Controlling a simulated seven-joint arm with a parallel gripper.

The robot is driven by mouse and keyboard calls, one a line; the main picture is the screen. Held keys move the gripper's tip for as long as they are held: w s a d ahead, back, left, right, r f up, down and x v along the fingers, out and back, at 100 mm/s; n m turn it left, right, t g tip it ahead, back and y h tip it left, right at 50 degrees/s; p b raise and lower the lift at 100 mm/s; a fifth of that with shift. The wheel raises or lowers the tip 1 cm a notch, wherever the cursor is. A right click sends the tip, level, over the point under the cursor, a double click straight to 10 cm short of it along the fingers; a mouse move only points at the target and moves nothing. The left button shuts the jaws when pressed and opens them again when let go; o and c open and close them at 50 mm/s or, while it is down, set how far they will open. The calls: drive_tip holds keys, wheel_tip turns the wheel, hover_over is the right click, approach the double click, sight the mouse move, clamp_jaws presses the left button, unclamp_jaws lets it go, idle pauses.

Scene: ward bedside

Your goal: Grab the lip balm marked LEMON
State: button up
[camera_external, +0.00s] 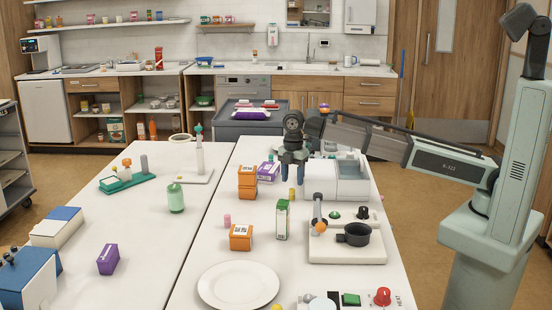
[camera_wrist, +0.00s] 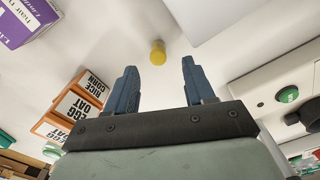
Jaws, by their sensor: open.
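A small yellow cylinder (camera_external: 292,194), which looks like a lip balm, stands on the white table below my gripper (camera_external: 292,174). In the wrist view the yellow cylinder (camera_wrist: 158,54) shows beyond and between my blue fingertips (camera_wrist: 159,65), apart from both. No LEMON marking can be read on it. My gripper is open, points down and has nothing between its fingers. A pink cylinder (camera_external: 227,221) of similar kind stands further left; its marking cannot be read either.
Stacked orange boxes (camera_external: 247,183) and a purple box (camera_external: 268,171) stand left of the yellow cylinder. A green-and-white carton (camera_external: 282,221) is just in front. A white appliance (camera_external: 347,188) is close on the right. A plate (camera_external: 238,286) lies nearer the camera.

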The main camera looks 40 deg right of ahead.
sight(292, 189)
drive_tip(key=shift+w+f, duration=0.15)
drive_tip(key=shift+f, duration=3.15)
drive_tip(key=shift+c, duration=0.3)
clamp_jaws()
